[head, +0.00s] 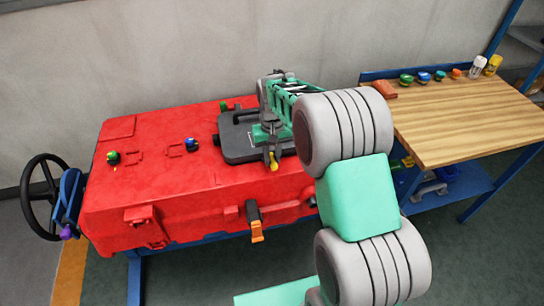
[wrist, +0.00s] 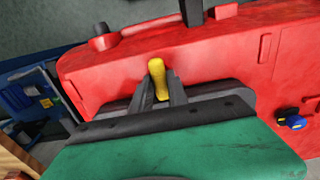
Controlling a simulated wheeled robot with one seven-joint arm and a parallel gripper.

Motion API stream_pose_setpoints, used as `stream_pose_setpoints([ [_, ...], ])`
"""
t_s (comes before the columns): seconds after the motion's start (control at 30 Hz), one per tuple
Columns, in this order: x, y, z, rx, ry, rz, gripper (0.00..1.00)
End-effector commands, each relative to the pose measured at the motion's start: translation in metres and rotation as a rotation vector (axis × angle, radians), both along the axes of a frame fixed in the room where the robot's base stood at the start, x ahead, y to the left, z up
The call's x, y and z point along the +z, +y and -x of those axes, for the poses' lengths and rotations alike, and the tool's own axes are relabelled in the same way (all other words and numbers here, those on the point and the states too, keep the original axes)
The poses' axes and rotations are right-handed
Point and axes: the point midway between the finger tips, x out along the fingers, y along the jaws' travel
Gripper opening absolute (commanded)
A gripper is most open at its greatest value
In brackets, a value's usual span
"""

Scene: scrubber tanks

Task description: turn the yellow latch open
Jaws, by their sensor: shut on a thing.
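The yellow latch (wrist: 157,72) shows in the wrist view as a rounded handle between the two dark fingers of my gripper (wrist: 160,90). My gripper is shut on it, and the fingers hide its lower part. In the head view the tip of the yellow latch (head: 273,161) shows just below my gripper (head: 271,150), at the front right of the dark grey lid (head: 236,150). The lid lies flat on top of the red tank (head: 160,195). The latch's pivot is hidden, so I cannot tell how far it is turned.
An orange-ended black latch (head: 256,230) hangs on the tank's front. Green and blue knobs (head: 191,144) stand on its top. A black handwheel (head: 40,195) is at the left. A wooden bench (head: 470,115) with small coloured parts stands at the right. Floor in front is open.

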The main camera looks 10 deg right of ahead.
Motion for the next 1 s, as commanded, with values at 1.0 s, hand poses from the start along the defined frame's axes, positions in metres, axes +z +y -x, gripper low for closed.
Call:
stream_pose_setpoints([
  [1.0, 0.0, 0.0001, -0.0003, -0.231, -0.001, 0.0, 0.0],
])
